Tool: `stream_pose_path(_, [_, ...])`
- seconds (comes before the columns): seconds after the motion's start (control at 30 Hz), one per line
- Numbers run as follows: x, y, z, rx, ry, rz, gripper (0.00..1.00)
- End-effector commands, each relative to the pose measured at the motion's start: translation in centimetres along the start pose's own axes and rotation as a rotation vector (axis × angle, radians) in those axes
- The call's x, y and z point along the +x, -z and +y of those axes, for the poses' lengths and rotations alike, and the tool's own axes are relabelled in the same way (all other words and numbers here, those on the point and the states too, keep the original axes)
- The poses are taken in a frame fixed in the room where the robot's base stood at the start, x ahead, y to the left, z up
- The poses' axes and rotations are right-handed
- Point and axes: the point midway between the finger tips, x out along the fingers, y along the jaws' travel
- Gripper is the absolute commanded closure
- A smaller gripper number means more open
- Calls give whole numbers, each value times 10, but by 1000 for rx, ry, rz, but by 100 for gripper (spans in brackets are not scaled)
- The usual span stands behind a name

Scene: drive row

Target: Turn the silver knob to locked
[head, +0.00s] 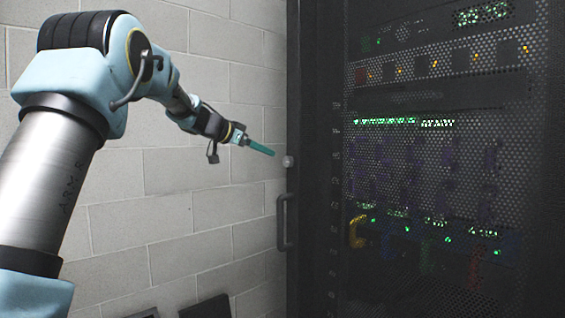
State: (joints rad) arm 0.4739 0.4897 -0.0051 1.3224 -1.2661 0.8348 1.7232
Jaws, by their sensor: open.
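The silver knob (288,161) is a small round knob on the dark left frame of the rack door, just above a black door handle. Its marking and which way it is turned are too small to tell. My gripper (272,153) has teal fingers and reaches from the upper left toward the knob. Its fingertips are just left of the knob in the picture and a little higher, with a small gap between them. It is open and holds nothing that I can see.
The black handle (285,222) stands out below the knob. The perforated rack door (440,160) fills the right side, with lit equipment behind it. A grey block wall (190,215) lies behind my arm. Dark objects (207,307) show at the bottom edge.

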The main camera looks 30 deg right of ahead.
Motion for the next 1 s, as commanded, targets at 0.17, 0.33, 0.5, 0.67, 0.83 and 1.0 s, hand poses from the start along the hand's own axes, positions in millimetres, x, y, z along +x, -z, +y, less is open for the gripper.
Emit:
stream_pose_path(0.17, [27, 2, 1, -2, -4, -3, 23])
stream_pose_path(0.33, [59, 2, 0, -2, -2, -4, 23])
stream_pose_path(0.5, [85, 1, 0, -3, -1, -4, 23])
stream_pose_path(0.67, [98, 0, -1, -2, 1, -4, 23])
stream_pose_path(0.83, [102, -2, 0, -2, 2, -4, 23])
stream_pose_path(1.0, [102, -2, 0, -2, 2, -4, 23])
